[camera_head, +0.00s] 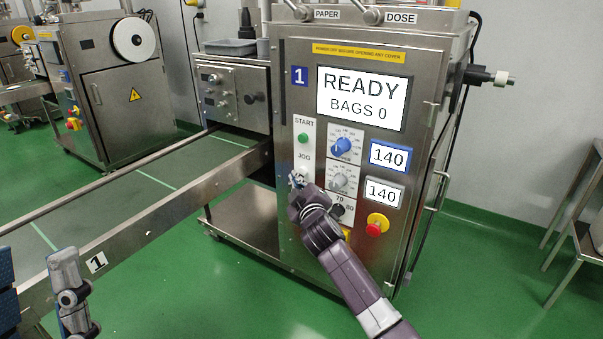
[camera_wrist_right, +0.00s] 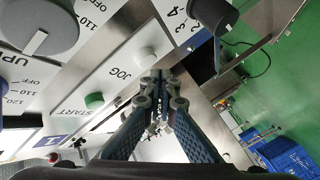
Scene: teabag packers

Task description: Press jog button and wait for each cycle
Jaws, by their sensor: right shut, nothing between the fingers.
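Machine 1 (camera_head: 345,55) has a screen (camera_head: 362,98) reading READY and BAGS 0. Its green START button (camera_head: 303,138) is above the JOG label (camera_head: 304,156). My right gripper (camera_head: 296,181) is shut and empty, in front of the panel just below that label, and hides the jog button in the head view. In the right wrist view the pale jog button (camera_wrist_right: 145,57) shows close beside my shut fingertips (camera_wrist_right: 158,76); I cannot tell whether they touch it. The green button (camera_wrist_right: 94,101) shows there too. A grey part of my left gripper (camera_head: 70,285) shows at the lower left; its jaw state is unclear.
A blue knob (camera_head: 343,147), a grey knob (camera_head: 342,180) and a red emergency stop (camera_head: 377,225) are on the same panel. A steel conveyor rail (camera_head: 170,205) runs off to the left. Another machine (camera_head: 115,90) stands behind. Green floor lies open at the right.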

